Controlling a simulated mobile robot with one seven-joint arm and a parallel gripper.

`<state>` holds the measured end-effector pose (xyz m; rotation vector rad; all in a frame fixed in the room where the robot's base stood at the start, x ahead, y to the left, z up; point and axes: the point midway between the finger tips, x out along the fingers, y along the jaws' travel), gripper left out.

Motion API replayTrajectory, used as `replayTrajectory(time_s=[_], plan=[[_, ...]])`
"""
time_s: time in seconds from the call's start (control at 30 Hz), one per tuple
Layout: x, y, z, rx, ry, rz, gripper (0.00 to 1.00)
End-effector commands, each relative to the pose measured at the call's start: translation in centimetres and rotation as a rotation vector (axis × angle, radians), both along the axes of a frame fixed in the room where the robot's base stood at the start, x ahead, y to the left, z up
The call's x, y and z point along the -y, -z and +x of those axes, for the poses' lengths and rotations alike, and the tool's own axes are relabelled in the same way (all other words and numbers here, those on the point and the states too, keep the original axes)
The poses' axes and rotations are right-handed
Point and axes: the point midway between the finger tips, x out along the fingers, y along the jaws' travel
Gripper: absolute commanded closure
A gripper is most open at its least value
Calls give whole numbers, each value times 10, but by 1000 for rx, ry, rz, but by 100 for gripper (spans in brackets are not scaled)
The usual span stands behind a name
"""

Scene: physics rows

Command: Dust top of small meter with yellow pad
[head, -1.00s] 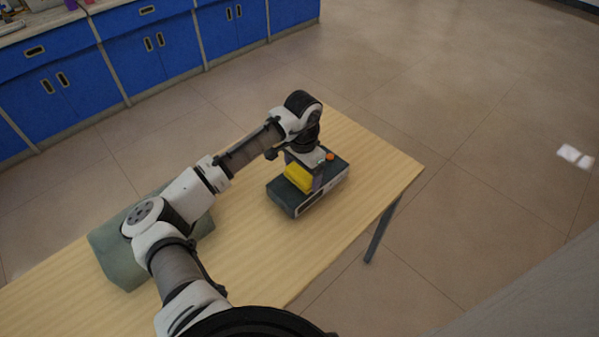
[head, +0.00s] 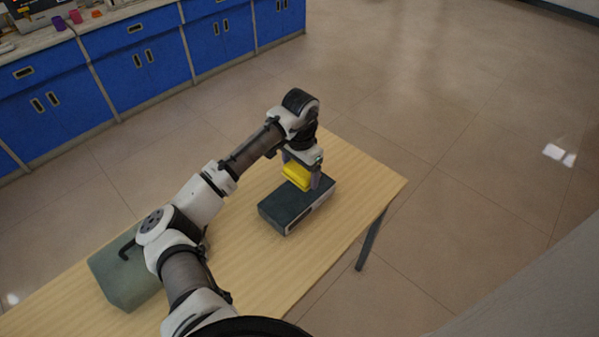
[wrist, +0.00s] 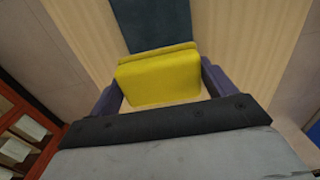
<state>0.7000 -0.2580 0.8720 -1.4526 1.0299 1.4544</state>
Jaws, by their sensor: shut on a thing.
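The small meter (head: 288,210) is a dark, flat box with a lighter front face, lying on the wooden table. My gripper (head: 299,173) is shut on the yellow pad (head: 296,179), one finger on each side of it. In the head view the pad is at the far part of the meter's top and appears slightly above it. I cannot tell for sure whether they touch. In the wrist view the pad (wrist: 160,78) sits between the fingers, and the dark meter (wrist: 150,25) shows beyond it at the top edge.
A grey-green block (head: 118,280) stands on the table (head: 255,262) at the left, partly behind my arm. The table's right end is clear. Blue cabinets (head: 130,70) line the back, with cups on their counter. Open floor lies to the right.

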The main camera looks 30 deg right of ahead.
Motion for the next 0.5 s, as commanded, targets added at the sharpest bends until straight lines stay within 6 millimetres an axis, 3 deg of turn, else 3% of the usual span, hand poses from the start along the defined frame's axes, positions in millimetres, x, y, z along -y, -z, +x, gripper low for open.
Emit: replayTrajectory(time_s=[0.2,0.5], plan=[[2,-19,4,0,-3,-1,38],[3,-19,4,0,-3,-1,38]])
